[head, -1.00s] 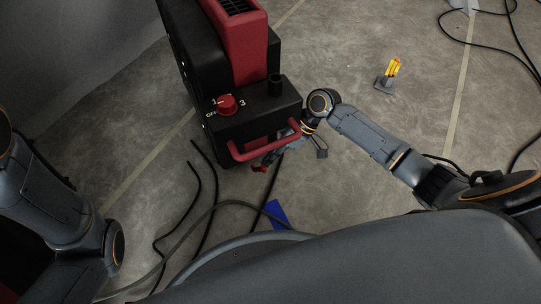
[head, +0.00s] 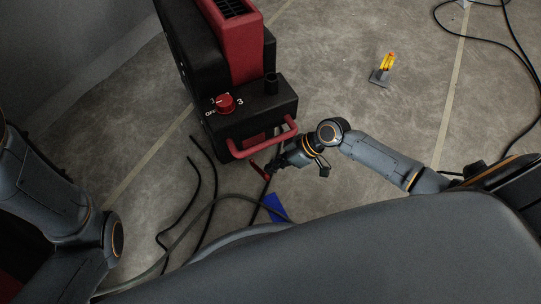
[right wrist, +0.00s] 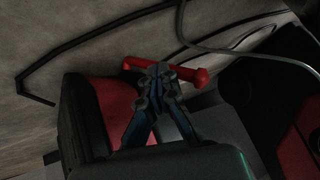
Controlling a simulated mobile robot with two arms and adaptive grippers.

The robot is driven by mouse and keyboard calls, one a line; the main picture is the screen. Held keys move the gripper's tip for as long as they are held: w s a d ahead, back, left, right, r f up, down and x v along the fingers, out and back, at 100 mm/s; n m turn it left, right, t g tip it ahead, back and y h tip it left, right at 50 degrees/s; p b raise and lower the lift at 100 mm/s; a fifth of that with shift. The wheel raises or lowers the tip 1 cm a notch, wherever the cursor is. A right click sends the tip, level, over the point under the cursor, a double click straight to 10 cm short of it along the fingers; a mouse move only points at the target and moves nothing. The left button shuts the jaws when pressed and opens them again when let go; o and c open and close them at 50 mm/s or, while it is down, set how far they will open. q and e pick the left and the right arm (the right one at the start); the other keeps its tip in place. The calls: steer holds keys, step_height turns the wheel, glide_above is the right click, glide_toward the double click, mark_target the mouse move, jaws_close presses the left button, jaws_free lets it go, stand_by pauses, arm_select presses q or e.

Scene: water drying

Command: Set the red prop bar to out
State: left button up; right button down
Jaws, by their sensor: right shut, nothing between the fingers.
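The red prop bar (head: 260,170) shows as a short red piece low at the front of the black and red machine (head: 255,120), below its red handle (head: 236,152). In the right wrist view a red bar (right wrist: 194,74) with a thick end lies across behind my fingertips, which hide its middle. My right gripper (head: 271,167) is at the bar, shut and empty; its fingertips (right wrist: 161,70) meet in front of the bar in the right wrist view. I cannot tell whether they touch it. My left arm shows at the left, but its gripper is out of view.
A red knob (head: 225,103) with a numbered dial sits on the machine's top. Dark hoses (head: 196,190) and a blue flat piece (head: 276,206) lie on the floor. A yellow item on a grey base (head: 382,75) stands at the right, with clear floor around it.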

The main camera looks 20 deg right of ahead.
steer(key=s+f, duration=0.2)
steer(key=f, duration=0.1)
steer(key=shift+f, duration=0.25)
steer(key=shift+s+f+b, duration=0.2)
steer(key=shift+f+b, duration=0.05)
steer(key=shift+f, duration=0.5)
steer(key=shift+s+f+b, duration=0.2)
steer(key=shift+f+b, duration=0.05)
steer(key=shift+f, duration=0.45)
steer(key=shift+w+r, duration=0.35)
steer(key=shift+w, duration=0.35)
steer(key=shift+r, duration=0.15)
